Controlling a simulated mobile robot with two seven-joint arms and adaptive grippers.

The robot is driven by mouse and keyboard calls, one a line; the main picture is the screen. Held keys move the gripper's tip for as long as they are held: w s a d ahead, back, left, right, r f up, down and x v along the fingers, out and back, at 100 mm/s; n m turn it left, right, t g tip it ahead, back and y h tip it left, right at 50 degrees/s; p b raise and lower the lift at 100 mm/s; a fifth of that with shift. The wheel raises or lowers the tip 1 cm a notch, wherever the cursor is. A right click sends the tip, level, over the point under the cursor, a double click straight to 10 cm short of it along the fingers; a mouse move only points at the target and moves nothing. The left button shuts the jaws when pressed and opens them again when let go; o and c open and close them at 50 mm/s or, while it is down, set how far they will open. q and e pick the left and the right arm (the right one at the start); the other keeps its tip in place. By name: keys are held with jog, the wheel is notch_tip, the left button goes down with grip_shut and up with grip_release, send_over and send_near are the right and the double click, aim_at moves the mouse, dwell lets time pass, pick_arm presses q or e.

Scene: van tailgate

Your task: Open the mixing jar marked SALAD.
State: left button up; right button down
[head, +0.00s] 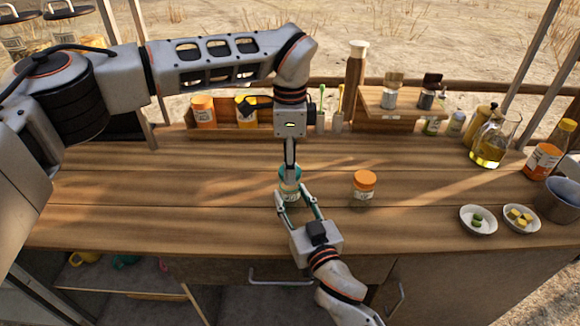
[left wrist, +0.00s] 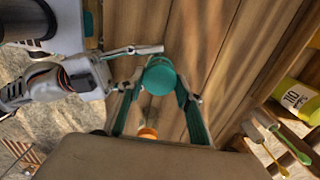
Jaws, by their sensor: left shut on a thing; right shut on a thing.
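A small jar (head: 289,192) with a teal lid (head: 289,172) stands upright near the middle of the wooden counter; its label is too small to read. My left gripper (head: 290,167) comes down from above and is shut on the teal lid. In the left wrist view its two fingers (left wrist: 160,88) close on either side of the lid (left wrist: 161,76). My right gripper (head: 295,197) reaches in from the front edge and is shut around the jar's body, below the lid. The lid appears seated on the jar. A similar jar with an orange lid (head: 364,187) stands to the right.
Two white bowls (head: 479,221) (head: 521,219) with food pieces stand at the right, by a grey pot (head: 559,200), an oil jug (head: 491,145) and an orange-labelled bottle (head: 546,158). A wooden rack (head: 227,130) and raised shelf (head: 405,103) line the back. The counter's left is clear.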

pick_arm(q)
jog(key=shift+r, duration=2.05)
pick_arm(e)
jog(key=c, duration=1.3)
grip_release()
jog(key=shift+o, duration=0.2)
